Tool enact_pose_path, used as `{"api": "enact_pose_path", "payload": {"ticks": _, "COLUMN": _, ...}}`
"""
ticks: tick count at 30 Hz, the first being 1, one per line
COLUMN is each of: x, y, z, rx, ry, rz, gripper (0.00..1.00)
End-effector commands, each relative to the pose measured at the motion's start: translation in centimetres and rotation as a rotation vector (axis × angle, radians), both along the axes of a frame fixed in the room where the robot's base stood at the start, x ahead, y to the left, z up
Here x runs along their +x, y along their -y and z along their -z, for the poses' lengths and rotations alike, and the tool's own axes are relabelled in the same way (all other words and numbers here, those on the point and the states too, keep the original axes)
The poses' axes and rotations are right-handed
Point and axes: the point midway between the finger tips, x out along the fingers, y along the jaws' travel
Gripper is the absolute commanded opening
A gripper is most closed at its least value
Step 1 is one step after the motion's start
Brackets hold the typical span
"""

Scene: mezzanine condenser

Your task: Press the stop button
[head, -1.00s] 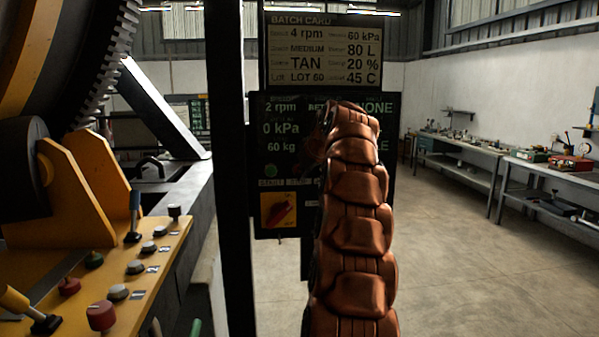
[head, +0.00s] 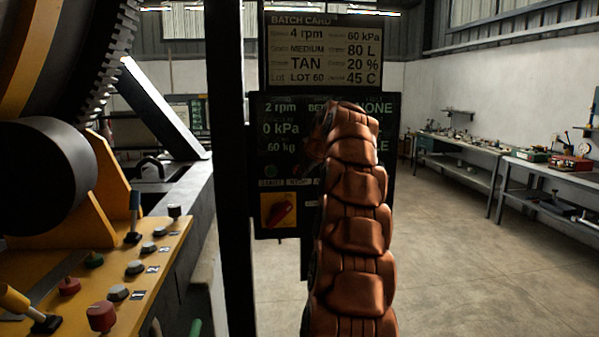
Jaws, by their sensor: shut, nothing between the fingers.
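A dark control panel (head: 262,150) stands ahead on a post, with a screen reading 2 rpm, 0 kPa and 60 kg. Below the screen is a row of small labels, and a dark green button (head: 270,170) shows above the left one. A red rotary switch (head: 281,210) on a yellow plate sits lower down. My gripper (head: 314,152) is at the panel face beside the arm's end, mostly hidden, dark and shut. I cannot tell whether it touches anything.
A yellow console (head: 150,262) at left carries several grey knobs, red knobs (head: 101,316) and levers, beside a large geared drum (head: 60,60) and a black roller (head: 45,176). A batch card (head: 322,50) hangs above the panel. Benches line the right wall; floor between is clear.

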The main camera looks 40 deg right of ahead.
Motion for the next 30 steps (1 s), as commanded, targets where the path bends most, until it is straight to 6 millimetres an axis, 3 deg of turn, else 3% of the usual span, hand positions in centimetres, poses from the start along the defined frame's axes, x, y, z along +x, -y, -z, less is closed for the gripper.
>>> {"api": "enact_pose_path", "payload": {"ticks": 30, "x": 0.83, "y": 0.61, "z": 0.04, "rx": 0.001, "ry": -0.002, "rz": 0.0, "gripper": 0.0}}
